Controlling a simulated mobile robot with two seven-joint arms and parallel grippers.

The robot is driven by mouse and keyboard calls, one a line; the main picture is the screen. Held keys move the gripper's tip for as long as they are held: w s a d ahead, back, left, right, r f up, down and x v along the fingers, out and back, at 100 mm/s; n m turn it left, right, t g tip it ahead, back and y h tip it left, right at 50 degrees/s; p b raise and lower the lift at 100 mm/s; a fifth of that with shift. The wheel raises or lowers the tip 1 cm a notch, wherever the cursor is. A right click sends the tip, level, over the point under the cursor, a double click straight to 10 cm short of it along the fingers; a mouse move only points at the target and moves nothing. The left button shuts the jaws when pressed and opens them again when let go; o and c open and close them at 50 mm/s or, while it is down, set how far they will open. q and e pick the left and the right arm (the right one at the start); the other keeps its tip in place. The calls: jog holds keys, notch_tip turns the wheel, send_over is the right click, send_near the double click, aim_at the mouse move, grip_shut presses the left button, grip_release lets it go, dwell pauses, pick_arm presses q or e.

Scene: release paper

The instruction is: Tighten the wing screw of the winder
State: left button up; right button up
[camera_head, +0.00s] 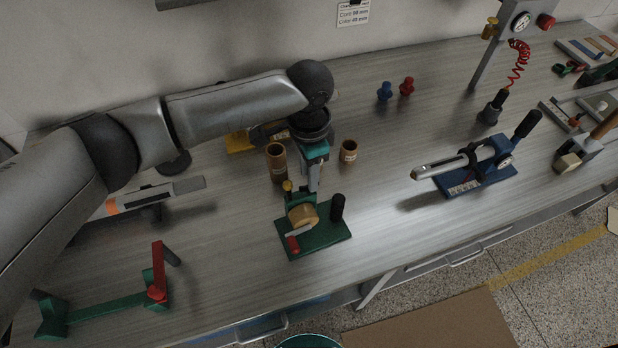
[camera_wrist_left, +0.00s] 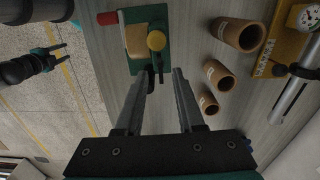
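The winder (camera_head: 335,238) is a green base on the table with a tan roll, a red crank handle and a dark upright post. Its wing screw (camera_head: 288,186) looks like a small yellow knob on top, and it shows in the left wrist view (camera_wrist_left: 156,41) as a round yellow head. My left gripper (camera_head: 314,182) is above and just behind the winder, pointing down. In the left wrist view its two fingers (camera_wrist_left: 166,73) are apart and empty, with the yellow knob beyond their tips. My right gripper (camera_wrist_left: 60,56) shows at the left there, fingers apart, over the floor.
Cardboard tubes (camera_head: 277,163) (camera_head: 349,151) stand close beside my left gripper. A red-and-green stand (camera_head: 105,307) is at front left. A blue-based tool (camera_head: 475,178) is to the right. Table between winder and blue tool is clear.

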pick_arm(q)
jog(key=shift+f, duration=1.35)
jog(key=shift+c, duration=0.4)
grip_shut()
